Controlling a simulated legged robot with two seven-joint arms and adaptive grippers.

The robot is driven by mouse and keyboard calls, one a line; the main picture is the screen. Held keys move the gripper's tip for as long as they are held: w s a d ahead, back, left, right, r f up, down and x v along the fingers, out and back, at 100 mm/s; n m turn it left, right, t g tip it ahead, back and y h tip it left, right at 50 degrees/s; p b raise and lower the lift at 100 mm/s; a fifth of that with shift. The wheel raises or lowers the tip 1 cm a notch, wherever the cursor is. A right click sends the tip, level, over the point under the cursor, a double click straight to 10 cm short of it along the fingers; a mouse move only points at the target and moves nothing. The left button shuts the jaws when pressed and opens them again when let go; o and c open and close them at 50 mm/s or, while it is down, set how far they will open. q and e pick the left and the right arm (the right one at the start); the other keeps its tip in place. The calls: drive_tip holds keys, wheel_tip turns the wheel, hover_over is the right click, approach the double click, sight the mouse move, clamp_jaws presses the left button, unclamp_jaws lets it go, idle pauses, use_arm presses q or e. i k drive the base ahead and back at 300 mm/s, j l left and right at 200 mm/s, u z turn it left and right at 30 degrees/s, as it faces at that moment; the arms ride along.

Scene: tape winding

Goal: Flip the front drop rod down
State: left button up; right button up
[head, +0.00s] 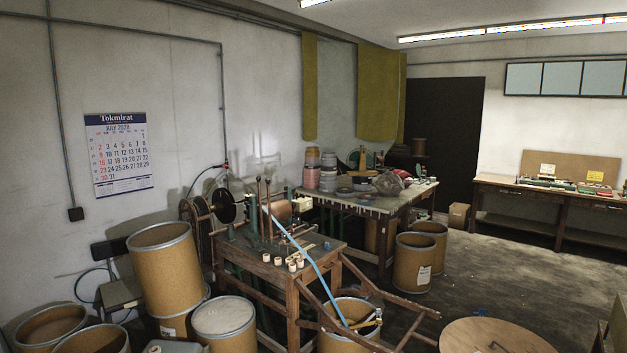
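The winding machine (280,209) stands on a small wooden table (300,282) in the middle of the head view. Two thin upright rods with dark knobbed ends, one rod (259,195) and another rod (267,197) close beside it, rise from the machine. I cannot tell which, if either, is the front drop rod. A blue strip (306,260) slants from the machine down to a brown drum (345,340) in front. Neither of my grippers shows in the head view.
Several white spools (278,261) stand on the machine table. Wooden rails (385,295) jut out at its right. Brown drums (163,265) crowd the left, and a grey-lidded drum (223,318) stands in front. Open floor (500,265) lies at the right.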

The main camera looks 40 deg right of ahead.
sight(268, 182)
drive_tip(key=i+l+z, duration=0.15)
drive_tip(key=i+z, duration=0.75)
drive_tip(key=i+j, duration=0.1)
drive_tip(key=i, duration=0.3)
drive_tip(key=i+j+z, duration=0.1)
drive_tip(key=i, duration=0.3)
drive_tip(key=i+u, duration=0.1)
drive_tip(key=u, duration=0.3)
drive_tip(key=i+u, duration=0.1)
drive_tip(key=u, duration=0.25)
drive_tip(key=i+l+u, duration=0.1)
drive_tip(key=i+l, duration=0.2)
drive_tip(key=i+l+u, duration=0.15)
drive_tip(key=i+l, duration=0.15)
drive_tip(key=i+l+u, duration=0.1)
drive_tip(key=i+l, duration=0.15)
drive_tip(key=l, duration=0.15)
drive_tip(key=i+l+u, duration=0.15)
drive_tip(key=i+l, duration=0.15)
drive_tip(key=i+l+u, duration=0.1)
drive_tip(key=l, duration=0.45)
drive_tip(key=i, duration=0.1)
